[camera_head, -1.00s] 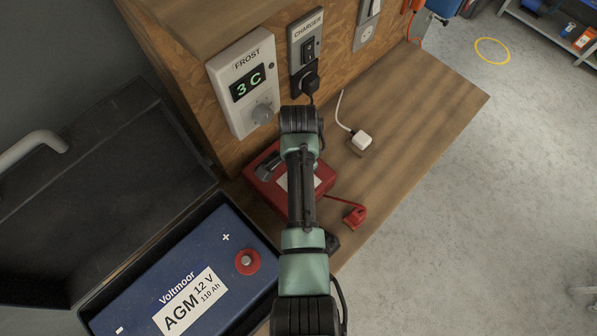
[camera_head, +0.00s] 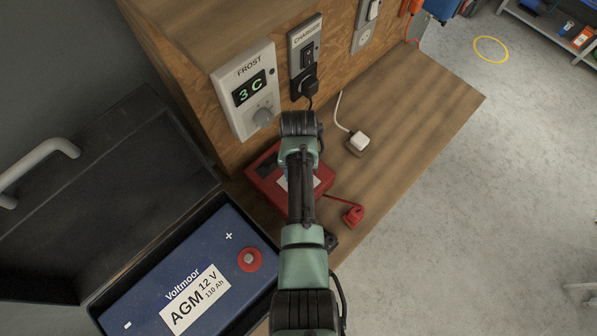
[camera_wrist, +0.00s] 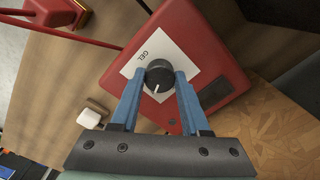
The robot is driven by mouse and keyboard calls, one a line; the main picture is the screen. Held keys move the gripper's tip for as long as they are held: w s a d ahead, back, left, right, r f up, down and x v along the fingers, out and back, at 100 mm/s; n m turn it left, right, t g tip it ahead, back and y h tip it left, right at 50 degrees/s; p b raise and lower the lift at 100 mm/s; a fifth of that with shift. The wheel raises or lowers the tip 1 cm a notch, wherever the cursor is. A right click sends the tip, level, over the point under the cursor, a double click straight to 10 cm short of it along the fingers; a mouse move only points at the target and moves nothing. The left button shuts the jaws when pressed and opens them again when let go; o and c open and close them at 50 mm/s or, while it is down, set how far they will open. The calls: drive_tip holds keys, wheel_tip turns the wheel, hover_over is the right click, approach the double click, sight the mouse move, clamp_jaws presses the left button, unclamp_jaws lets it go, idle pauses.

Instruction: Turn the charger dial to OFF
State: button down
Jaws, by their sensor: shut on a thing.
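The red charger box (camera_head: 322,178) lies on the wooden bench under my arm in the head view, which hides its middle. In the wrist view the red charger box (camera_wrist: 190,35) fills the upper middle, with a white label (camera_wrist: 133,65) reading GEL. The round black dial (camera_wrist: 159,72) sits on this label, and its white mark points down in the picture, away from GEL. Other words on the label are hidden or unreadable. My gripper (camera_wrist: 158,78) has its two blue fingers on either side of the dial and is shut on it. The fingers are hidden in the head view.
A blue battery (camera_head: 205,255) in a dark open case is at lower left. A FROST thermostat (camera_head: 248,92) and a CHARGER switch panel (camera_head: 304,55) are on the wooden upright behind.

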drive_tip(key=n+p, duration=0.1)
drive_tip(key=n, duration=1.2)
drive_tip(key=shift+w, duration=0.1)
idle(0.4)
drive_tip(key=shift+c, duration=1.9)
unclamp_jaws()
drive_tip(key=shift+r, duration=0.1)
wheel_tip(320, 180, up, 13)
drive_tip(key=b, duration=0.1)
